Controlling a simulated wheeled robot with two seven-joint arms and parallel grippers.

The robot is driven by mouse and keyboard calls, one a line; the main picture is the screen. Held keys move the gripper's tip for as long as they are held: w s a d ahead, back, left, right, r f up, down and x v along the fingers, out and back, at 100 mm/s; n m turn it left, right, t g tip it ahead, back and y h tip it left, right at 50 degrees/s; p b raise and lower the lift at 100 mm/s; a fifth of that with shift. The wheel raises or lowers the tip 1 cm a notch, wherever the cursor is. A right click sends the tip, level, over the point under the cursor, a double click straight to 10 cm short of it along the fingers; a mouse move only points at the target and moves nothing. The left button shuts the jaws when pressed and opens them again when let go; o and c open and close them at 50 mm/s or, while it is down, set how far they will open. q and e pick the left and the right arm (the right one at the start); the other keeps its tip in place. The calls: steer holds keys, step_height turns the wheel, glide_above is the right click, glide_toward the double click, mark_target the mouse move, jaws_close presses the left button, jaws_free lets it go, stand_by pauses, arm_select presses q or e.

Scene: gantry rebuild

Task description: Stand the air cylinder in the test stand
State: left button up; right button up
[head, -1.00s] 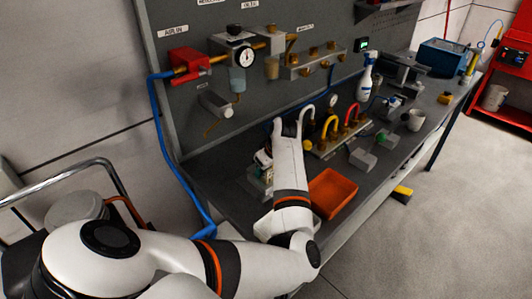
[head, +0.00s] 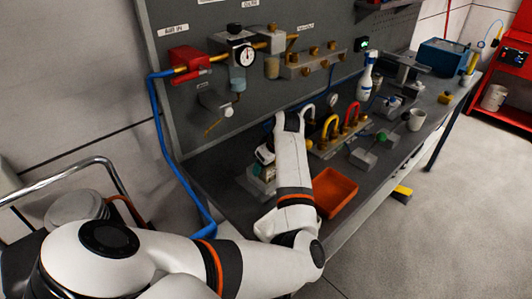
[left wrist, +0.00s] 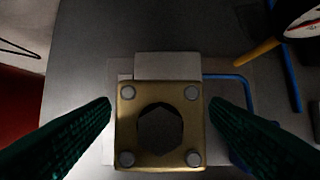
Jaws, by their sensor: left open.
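My left gripper (left wrist: 160,104) is open, with one dark green ribbed finger on each side of a square brass plate (left wrist: 128,150). The plate has a dark round-to-hexagonal hole and a bolt at each corner. Whether it belongs to the air cylinder or the test stand I cannot tell. It sits over a pale base (left wrist: 107,155). In the head view my left forearm (head: 292,165) reaches over the bench and hides most of the gripper. A pale base unit (head: 262,178) shows beside the forearm. My right gripper is not in view.
An orange tray (head: 337,190) lies right of my forearm on the bench. A blue hose (head: 162,120) runs down the left side.

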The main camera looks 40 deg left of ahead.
arm_select(q)
steer(key=b+v, duration=0.2)
steer(key=v, duration=0.8)
steer(key=shift+r, duration=0.15)
